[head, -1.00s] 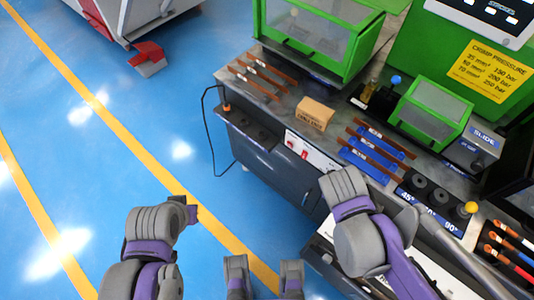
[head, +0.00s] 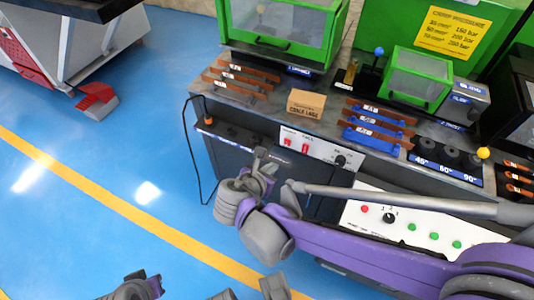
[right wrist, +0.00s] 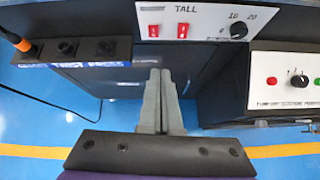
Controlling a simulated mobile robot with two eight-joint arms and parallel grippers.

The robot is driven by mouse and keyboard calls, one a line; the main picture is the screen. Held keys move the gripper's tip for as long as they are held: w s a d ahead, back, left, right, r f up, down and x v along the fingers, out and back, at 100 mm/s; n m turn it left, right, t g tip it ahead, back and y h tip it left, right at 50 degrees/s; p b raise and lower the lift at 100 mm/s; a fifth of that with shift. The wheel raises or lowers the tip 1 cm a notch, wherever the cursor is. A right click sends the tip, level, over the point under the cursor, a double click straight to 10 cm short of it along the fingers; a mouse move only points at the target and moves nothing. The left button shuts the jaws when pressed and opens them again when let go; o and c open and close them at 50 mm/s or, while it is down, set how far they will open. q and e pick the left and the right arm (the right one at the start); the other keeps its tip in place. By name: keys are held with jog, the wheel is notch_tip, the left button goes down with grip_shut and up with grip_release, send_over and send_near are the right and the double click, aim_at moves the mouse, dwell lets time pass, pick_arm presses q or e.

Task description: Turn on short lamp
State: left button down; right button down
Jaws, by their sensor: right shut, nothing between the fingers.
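A white switch panel on the bench front (head: 320,150) carries two red switches, the left one (head: 287,141) and the right one (head: 304,147), and a black dial (head: 340,160). In the right wrist view the left switch (right wrist: 153,31) and right switch (right wrist: 182,31) sit under lettering; only "TALL" is readable. No lamp is clearly identifiable. My right gripper (head: 264,160) is shut and empty, in front of the bench below and left of the switches; its fingers (right wrist: 162,78) point toward the cabinet, apart from the panel. My left gripper (head: 150,284) is partly cut off at the bottom edge; its fingers are unclear.
A second panel (head: 405,225) with a red button, knob and green buttons lies right, partly behind my right arm. A black socket strip (right wrist: 80,50) and cable with orange end (head: 208,119) are left of the switches. A cardboard box (head: 306,103) stands on the bench.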

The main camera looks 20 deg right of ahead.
aim_at(286, 144)
pick_arm(q)
jog(key=shift+a+f, duration=0.35)
jog(key=shift+a, duration=0.1)
pick_arm(e)
jog(key=shift+w+a+f+n, duration=0.2)
jog(key=shift+w+a+n, duration=0.2)
jog(key=shift+a+n, duration=0.25)
